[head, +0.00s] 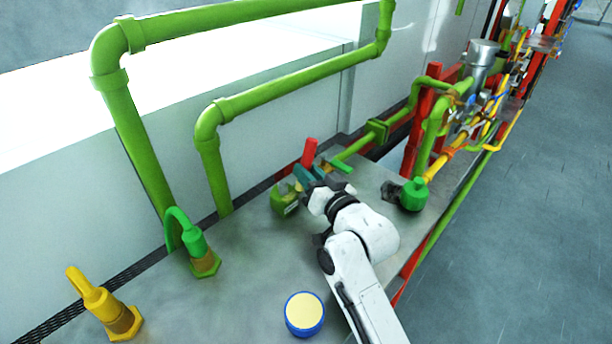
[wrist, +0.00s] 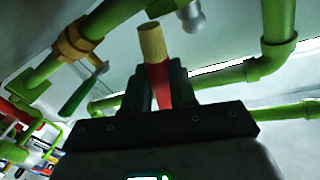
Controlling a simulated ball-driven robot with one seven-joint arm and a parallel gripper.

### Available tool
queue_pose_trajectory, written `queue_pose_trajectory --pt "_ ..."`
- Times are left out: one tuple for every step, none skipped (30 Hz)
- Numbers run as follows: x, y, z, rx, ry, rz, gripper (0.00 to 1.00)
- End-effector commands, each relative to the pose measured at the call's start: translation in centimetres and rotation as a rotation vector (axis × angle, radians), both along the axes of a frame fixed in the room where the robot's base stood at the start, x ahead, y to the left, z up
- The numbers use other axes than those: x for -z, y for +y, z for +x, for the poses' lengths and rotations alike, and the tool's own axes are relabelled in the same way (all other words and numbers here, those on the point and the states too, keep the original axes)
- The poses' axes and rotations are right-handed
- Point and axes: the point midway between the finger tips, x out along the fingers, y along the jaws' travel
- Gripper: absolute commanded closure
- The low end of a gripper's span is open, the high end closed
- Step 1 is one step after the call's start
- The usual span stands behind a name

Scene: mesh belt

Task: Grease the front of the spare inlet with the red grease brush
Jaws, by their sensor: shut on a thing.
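My gripper (head: 304,178) is shut on the red grease brush (head: 310,152), whose red handle stands up from the fingers in the head view. In the wrist view the brush (wrist: 158,85) sits between both fingers, with its tan tip (wrist: 152,42) pointing away from my gripper. A green fitting (head: 283,200) is close by on the left; whether the brush touches it is hidden. Another green fitting (head: 413,194) with a dark end stands right of my arm. Which fitting is the spare inlet I cannot tell.
A blue-rimmed tub with a pale yellow top (head: 305,313) is on the grey surface left of my arm. A green nozzle (head: 196,245) and a yellow nozzle (head: 103,304) stand at the left. Green pipes (head: 140,150) rise behind. Bare surface (head: 255,262) lies between.

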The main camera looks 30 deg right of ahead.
Motion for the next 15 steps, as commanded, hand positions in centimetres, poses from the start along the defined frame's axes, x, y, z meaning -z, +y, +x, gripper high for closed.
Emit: queue_pose_trajectory --pt "-0.1 0.2 -0.1 -0.001 0.001 0.000 1.00" --pt "-0.1 0.4 -0.1 -0.002 0.002 0.000 1.00" --pt "-0.2 0.7 -0.2 -0.002 0.002 -0.001 1.00" --pt "-0.2 0.9 -0.3 -0.002 0.003 0.000 1.00" --pt "-0.2 1.2 -0.3 -0.002 0.003 0.001 1.00" --pt "-0.2 1.5 -0.5 -0.003 0.003 -0.001 1.00" --pt "-0.2 1.8 -0.5 -0.003 0.003 0.000 1.00" --pt "-0.1 2.0 -0.6 -0.003 0.004 0.000 1.00" --pt "-0.1 2.2 -0.7 -0.002 0.003 0.000 1.00" --pt "0.0 2.4 -0.8 -0.002 0.005 0.000 1.00" --pt "0.1 2.5 -0.8 -0.002 0.006 0.000 1.00" --pt "0.1 2.7 -0.9 -0.002 0.006 0.000 1.00" --pt "0.2 2.8 -0.9 -0.002 0.006 0.000 1.00" --pt "0.2 2.9 -0.9 -0.002 0.006 0.001 1.00" --pt "0.3 2.9 -1.0 -0.002 0.005 0.001 1.00"
